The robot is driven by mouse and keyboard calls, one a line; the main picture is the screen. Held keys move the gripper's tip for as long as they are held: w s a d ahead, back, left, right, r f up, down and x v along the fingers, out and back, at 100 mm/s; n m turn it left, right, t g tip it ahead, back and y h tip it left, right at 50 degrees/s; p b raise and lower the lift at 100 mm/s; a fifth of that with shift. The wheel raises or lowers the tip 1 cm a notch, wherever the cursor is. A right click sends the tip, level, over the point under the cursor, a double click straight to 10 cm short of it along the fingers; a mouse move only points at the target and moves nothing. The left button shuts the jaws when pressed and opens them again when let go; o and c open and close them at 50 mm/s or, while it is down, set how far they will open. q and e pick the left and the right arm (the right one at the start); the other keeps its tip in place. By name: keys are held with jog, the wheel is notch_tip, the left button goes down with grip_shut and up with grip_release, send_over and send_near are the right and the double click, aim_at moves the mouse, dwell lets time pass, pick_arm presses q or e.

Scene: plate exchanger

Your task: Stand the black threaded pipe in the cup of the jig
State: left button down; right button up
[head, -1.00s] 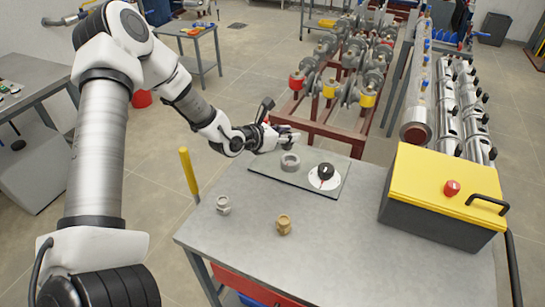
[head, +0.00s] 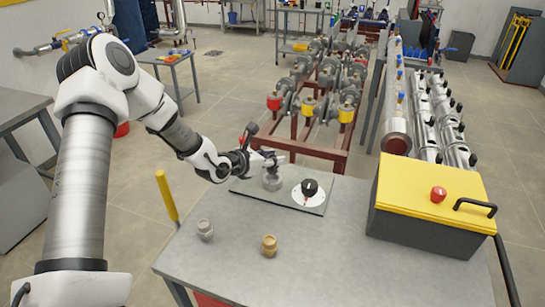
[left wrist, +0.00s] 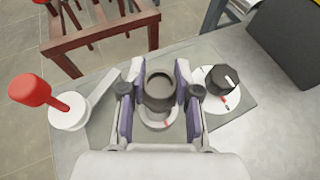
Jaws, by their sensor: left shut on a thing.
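My left gripper (head: 272,161) is over the jig plate (head: 297,205) at the back left of the bench. In the left wrist view my left gripper (left wrist: 160,90) is shut on a dark hollow round piece (left wrist: 160,90), which looks like the black threaded pipe seen end-on. The grey cup (head: 272,181) is directly beneath the gripper in the head view. A pale ring with a red mark (left wrist: 160,118) shows below the pipe in the wrist view. I cannot tell whether the pipe's lower end is inside the cup. My right gripper is not in view.
A black knob (head: 310,188) on a white dial is right of the cup. A red handle (left wrist: 32,92) stands left of the fingers. A grey fitting (head: 205,229) and a brass fitting (head: 269,245) stand in front. A yellow-lidded box (head: 432,190) fills the bench's right side.

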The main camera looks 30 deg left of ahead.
aim_at(268, 170)
pick_arm(q)
jog(key=shift+f+b, duration=1.25)
jog(key=shift+f, duration=0.55)
jog(key=shift+f+b, duration=0.4)
jog(key=shift+f, duration=0.1)
jog(key=c, duration=0.7)
grip_release()
jog(key=shift+c, duration=0.2)
jog(key=v, duration=0.7)
jog(key=shift+a+r, duration=0.1)
jog(key=shift+a, duration=0.05)
jog(key=shift+s, duration=0.15)
jog(key=shift+r, duration=0.1)
